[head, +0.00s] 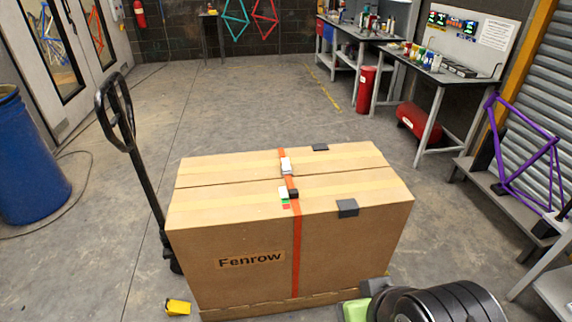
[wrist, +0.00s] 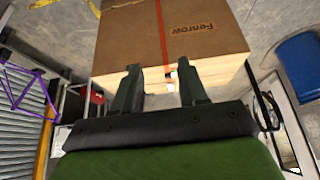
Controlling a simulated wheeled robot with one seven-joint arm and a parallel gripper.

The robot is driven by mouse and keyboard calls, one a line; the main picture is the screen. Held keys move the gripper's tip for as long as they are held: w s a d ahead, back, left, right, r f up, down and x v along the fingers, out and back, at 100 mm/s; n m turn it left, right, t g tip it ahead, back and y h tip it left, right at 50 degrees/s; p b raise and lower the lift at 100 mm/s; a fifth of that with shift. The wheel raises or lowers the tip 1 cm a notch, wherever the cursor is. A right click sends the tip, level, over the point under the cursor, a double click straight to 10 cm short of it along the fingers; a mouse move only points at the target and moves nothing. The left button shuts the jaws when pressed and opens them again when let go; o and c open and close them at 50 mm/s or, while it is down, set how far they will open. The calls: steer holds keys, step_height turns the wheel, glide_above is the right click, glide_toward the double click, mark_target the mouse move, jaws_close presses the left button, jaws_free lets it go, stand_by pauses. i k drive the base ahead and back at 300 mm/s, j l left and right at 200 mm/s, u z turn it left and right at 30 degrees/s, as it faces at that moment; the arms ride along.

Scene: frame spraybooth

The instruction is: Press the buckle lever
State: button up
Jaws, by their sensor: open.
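A large cardboard box marked "Fenrow" (head: 215,225) stands mid-floor in the head view, with an orange strap (head: 296,250) around it. On top, the strap carries a small buckle with white and black parts (head: 289,193). A white piece (head: 286,165) sits farther back on the strap. I cannot tell the lever's exact position at this size. In the wrist view, my gripper (wrist: 161,80) is open and empty, its two dark fingers apart, with the box (wrist: 125,40) beyond them. Small white parts on the strap (wrist: 171,74) show between the fingers.
Dark corner pads (head: 347,208) lie on the box top. A pallet jack handle (head: 128,130) rises at the box's left. A blue drum (head: 30,155) stands far left. Benches (head: 440,75) and a purple bike frame (head: 525,165) line the right. Floor behind the box is clear.

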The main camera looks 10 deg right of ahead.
mark_target(285, 161)
steer(key=i+j+u, duration=0.1)
steer(key=i+u, duration=0.4)
steer(key=i, duration=0.2)
steer(key=i+l+u, duration=0.2)
steer(key=i+u, duration=0.25)
steer(key=i, duration=0.2)
